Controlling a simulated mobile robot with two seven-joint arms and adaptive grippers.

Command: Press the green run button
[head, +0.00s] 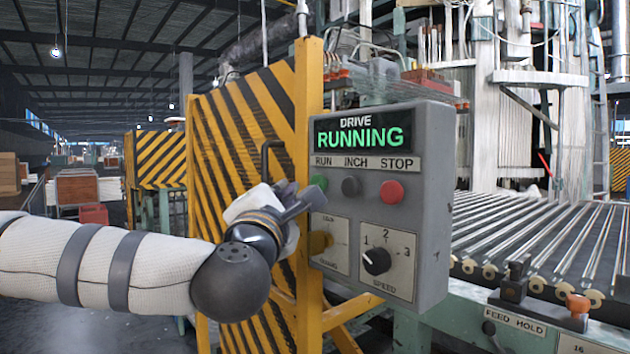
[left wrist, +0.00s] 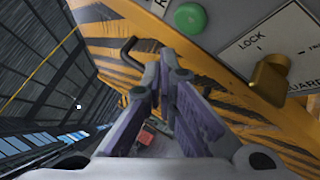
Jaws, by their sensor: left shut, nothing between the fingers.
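The green run button (head: 319,184) sits at the left of the button row on the grey drive box (head: 437,200), under the label RUN. My right gripper is not in view.
Below are a brass key switch (head: 320,242) and a black speed knob (head: 376,261). A striped yellow guard (head: 240,150) with a black handle stands left; a roller conveyor (head: 540,235) runs right.

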